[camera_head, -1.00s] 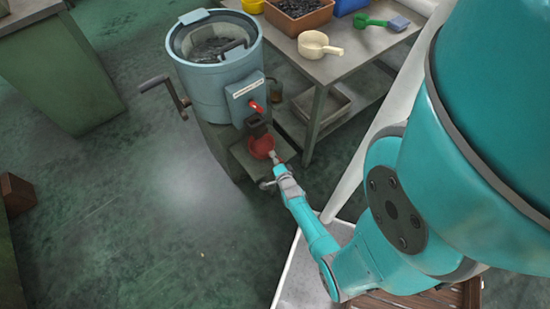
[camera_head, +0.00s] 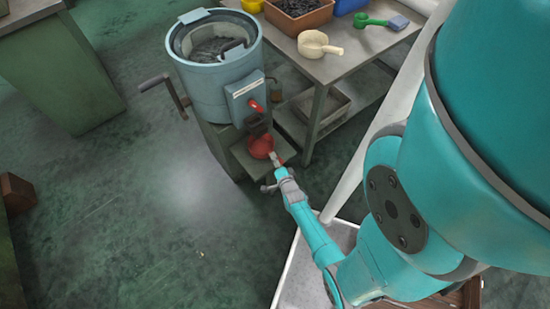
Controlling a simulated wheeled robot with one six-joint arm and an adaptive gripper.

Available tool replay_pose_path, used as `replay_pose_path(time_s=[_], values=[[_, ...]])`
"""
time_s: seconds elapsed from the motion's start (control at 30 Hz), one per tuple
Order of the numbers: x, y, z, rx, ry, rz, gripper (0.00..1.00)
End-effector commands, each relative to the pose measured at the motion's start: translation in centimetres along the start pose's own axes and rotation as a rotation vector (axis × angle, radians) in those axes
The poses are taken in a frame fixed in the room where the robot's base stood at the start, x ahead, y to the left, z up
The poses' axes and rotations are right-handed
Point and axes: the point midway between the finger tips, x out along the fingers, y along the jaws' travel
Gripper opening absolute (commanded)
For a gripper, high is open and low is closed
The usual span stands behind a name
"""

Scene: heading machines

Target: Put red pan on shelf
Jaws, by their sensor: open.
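The red pan (camera_head: 261,146) sits under the spout of the blue-grey drum machine, on a small grey-green shelf (camera_head: 243,160) at the machine's front. My teal arm reaches in from the right, and my gripper (camera_head: 275,161) is at the pan's near right side. The gripper is very small in this view. It is open, and I cannot tell whether its fingers surround or touch the pan's handle.
The drum machine (camera_head: 212,90) has a crank (camera_head: 164,84) on its left and a red lever (camera_head: 256,106). A grey table (camera_head: 345,68) behind holds a cream scoop (camera_head: 317,44), a brown bin (camera_head: 300,20) and a green brush (camera_head: 372,20). The floor at left is open.

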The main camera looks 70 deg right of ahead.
Motion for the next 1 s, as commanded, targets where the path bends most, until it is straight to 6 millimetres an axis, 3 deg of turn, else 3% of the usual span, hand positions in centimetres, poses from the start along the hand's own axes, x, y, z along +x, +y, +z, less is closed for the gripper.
replay_pose_path(time_s=[0.4, 0.77, 0.87, 1.0], values=[[-7.4, 0.1, 0.0, 0.0, -0.001, 0.002, 0.51], [-10.8, -0.5, 0.7, -0.035, -0.021, -0.007, 0.51], [-13.5, -1.5, 2.2, -0.124, -0.071, -0.027, 0.51], [-19.4, -4.4, 4.5, -0.331, -0.177, -0.089, 0.51]])
